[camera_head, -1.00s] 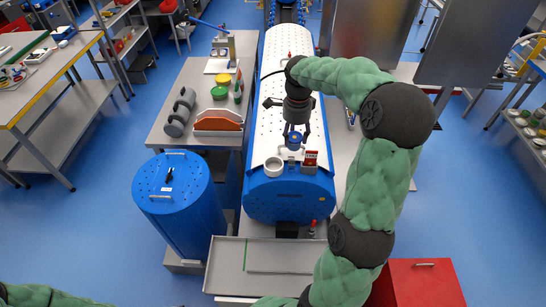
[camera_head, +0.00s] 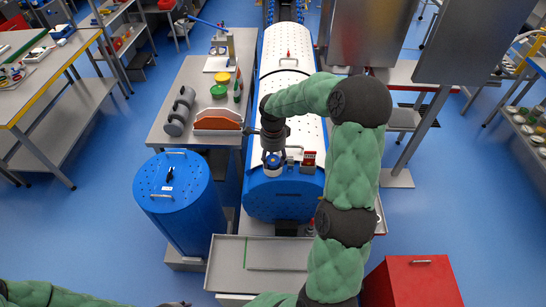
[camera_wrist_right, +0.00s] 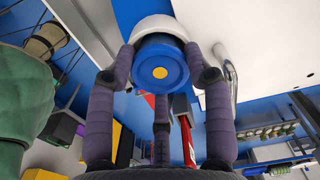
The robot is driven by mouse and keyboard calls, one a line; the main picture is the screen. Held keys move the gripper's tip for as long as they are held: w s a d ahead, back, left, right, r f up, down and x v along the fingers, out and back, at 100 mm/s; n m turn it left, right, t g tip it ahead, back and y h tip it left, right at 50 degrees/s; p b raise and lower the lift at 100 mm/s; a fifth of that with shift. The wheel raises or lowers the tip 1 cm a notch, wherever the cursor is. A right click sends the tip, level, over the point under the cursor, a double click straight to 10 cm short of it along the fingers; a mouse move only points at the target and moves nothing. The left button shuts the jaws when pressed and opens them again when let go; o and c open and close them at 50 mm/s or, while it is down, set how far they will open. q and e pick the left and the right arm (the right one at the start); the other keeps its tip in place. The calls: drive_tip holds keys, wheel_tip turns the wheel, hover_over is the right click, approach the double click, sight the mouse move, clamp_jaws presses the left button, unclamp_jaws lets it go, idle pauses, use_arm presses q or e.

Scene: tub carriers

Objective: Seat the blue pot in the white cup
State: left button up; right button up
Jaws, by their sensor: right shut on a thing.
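The blue pot (camera_head: 273,160) has a round end with a yellow dot. My right gripper (camera_head: 272,157) is shut on it, and in the right wrist view its fingers stand around the pot (camera_wrist_right: 160,62). The white cup (camera_head: 270,171) is on the near end of the white perforated top, directly under the pot and partly hidden by it. In the right wrist view the cup (camera_wrist_right: 153,25) shows as a pale curved wall right behind the pot. I cannot tell how deep the pot sits in the cup. My left gripper is not clearly visible.
A small red box (camera_head: 308,158) and a metal handle stand just right of the cup. A blue drum (camera_head: 180,190) stands at the left front, a red cabinet (camera_head: 412,283) at the right front.

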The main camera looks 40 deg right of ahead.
drive_tip(key=shift+f, duration=0.1)
drive_tip(key=o, duration=0.9)
